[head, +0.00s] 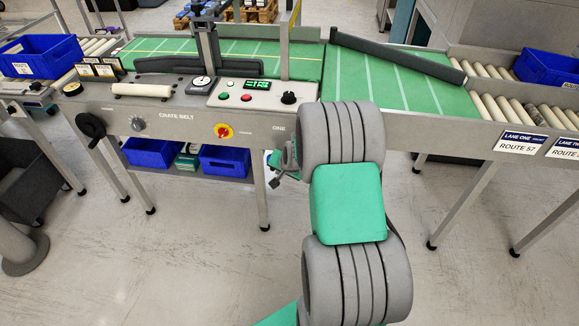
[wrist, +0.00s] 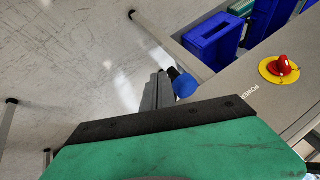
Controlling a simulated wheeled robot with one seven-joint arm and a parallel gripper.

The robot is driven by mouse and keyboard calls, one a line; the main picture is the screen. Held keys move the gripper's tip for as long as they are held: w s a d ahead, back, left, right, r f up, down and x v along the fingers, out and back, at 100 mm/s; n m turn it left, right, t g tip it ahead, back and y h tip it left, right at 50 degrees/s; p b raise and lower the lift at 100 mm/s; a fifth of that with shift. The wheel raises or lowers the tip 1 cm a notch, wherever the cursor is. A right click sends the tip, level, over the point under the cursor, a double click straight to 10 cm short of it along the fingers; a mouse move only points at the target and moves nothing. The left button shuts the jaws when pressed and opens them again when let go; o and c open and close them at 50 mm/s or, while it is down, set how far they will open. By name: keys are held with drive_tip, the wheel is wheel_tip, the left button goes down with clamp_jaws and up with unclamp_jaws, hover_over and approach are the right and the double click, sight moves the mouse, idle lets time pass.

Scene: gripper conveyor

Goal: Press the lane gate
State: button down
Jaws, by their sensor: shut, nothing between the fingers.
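My gripper (head: 279,176) is below and in front of the right end of the crate belt's front panel, next to the printed word ONE. It is largely hidden behind my arm in the head view. In the wrist view, my gripper (wrist: 160,80) shows its fingers together and empty. A round blue knob (wrist: 185,86) on a dark stem is just right of the fingertips; I cannot tell whether they touch. A long dark diverter bar (head: 395,57) lies slantwise across the green belt (head: 415,95) at the right. No label names the lane gate.
A red switch on a yellow disc (head: 223,131) is on the panel left of my gripper. Buttons and a black knob (head: 288,98) are on top. Blue bins (head: 150,155) sit on the shelf below. The floor in front is clear.

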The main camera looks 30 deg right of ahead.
drive_tip(key=p+v, duration=0.1)
drive_tip(key=v, duration=1.1)
drive_tip(key=shift+s+a, duration=0.2)
drive_tip(key=shift+a, duration=0.2)
drive_tip(key=shift+f, duration=0.1)
